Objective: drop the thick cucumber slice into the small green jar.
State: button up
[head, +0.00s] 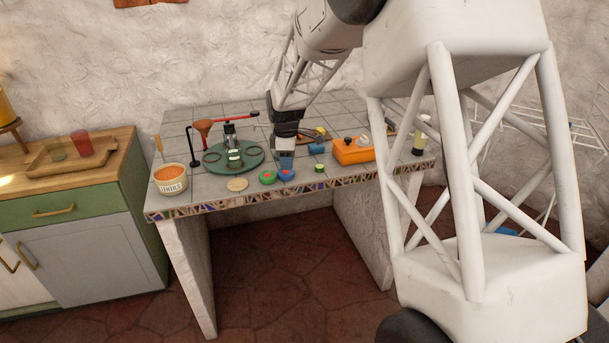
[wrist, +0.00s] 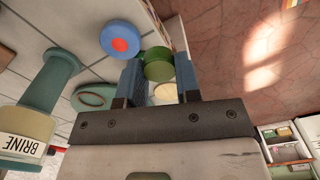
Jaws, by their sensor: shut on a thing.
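My gripper (head: 285,164) points down near the front edge of the tiled counter. In the wrist view its two blue fingers (wrist: 158,78) are closed around a dark green round piece, the thick cucumber slice (wrist: 158,70). The slice cannot be made out in the head view. A low round green jar (head: 267,177) with a reddish middle stands at the front edge, just left of a similar blue jar (head: 287,175). In the wrist view another green round shape overlaps the slice; I cannot tell whether it is the jar. The gap below the slice is unclear.
The blue jar, red in the middle, is beside the fingers in the wrist view (wrist: 120,40). A tan disc (head: 237,184) and a small green round thing (head: 319,168) lie along the front. A green turntable (head: 214,165), orange box (head: 352,152) and crock (head: 171,180) stand nearby.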

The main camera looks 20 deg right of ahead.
jog(key=w+a+r, duration=0.2)
jog(key=w+a, duration=0.3)
jog(key=w+a+r, duration=0.1)
jog(key=w+a, duration=0.4)
jog(key=w+a+r, duration=0.2)
jog(key=w+a, duration=0.3)
jog(key=shift+w+a+r, duration=0.2)
jog(key=shift+w+r, duration=0.15)
jog(key=shift+w, duration=0.05)
jog(key=shift+f, duration=0.15)
jog(key=shift+f, duration=2.35)
jog(key=shift+f, duration=0.35)
jog(key=o, duration=1)
jog(key=shift+r, duration=0.25)
jog(key=shift+r, duration=3.25)
